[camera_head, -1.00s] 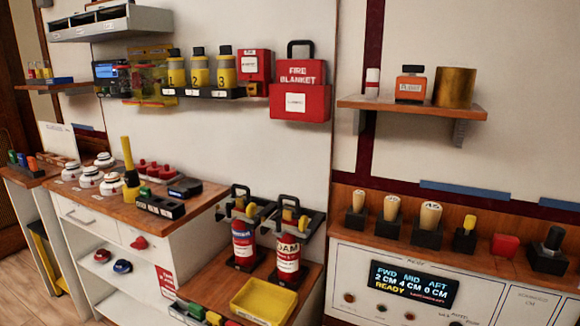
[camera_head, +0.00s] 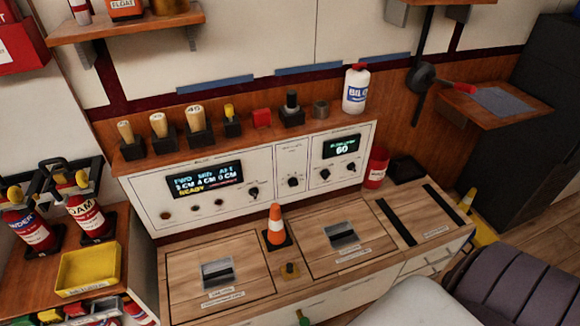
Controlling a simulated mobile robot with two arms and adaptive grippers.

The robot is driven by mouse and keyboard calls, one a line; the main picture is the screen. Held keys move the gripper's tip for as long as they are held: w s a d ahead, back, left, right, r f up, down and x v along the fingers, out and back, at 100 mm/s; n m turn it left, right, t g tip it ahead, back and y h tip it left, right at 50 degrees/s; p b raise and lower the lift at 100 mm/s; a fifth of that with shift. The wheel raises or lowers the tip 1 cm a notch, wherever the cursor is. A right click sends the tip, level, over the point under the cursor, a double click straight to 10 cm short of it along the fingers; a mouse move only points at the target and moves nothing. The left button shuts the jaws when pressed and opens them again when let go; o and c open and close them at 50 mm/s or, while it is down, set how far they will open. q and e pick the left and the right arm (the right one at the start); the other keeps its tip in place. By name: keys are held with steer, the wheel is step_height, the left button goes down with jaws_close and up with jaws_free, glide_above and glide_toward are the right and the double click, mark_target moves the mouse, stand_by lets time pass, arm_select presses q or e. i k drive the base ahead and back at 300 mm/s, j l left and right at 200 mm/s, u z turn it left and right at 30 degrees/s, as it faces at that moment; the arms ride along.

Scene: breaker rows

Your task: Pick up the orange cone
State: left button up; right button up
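The orange cone (camera_head: 275,226) has a white band and a dark square base. It stands upright on the wooden counter (camera_head: 207,241), between two hatch panels with grey recessed handles and in front of the white control panel. Nothing touches it from above. Neither of my grippers can be made out in the head view.
A yellow tray (camera_head: 88,268) and red extinguishers (camera_head: 88,215) stand at the left. Wooden-topped plugs (camera_head: 160,133) and a white bottle (camera_head: 355,88) line the ledge above. A red can (camera_head: 376,167) stands to the right of the panel. A grey rounded surface fills the lower right.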

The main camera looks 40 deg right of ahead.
mark_target(277, 237)
steer(key=z, duration=0.95)
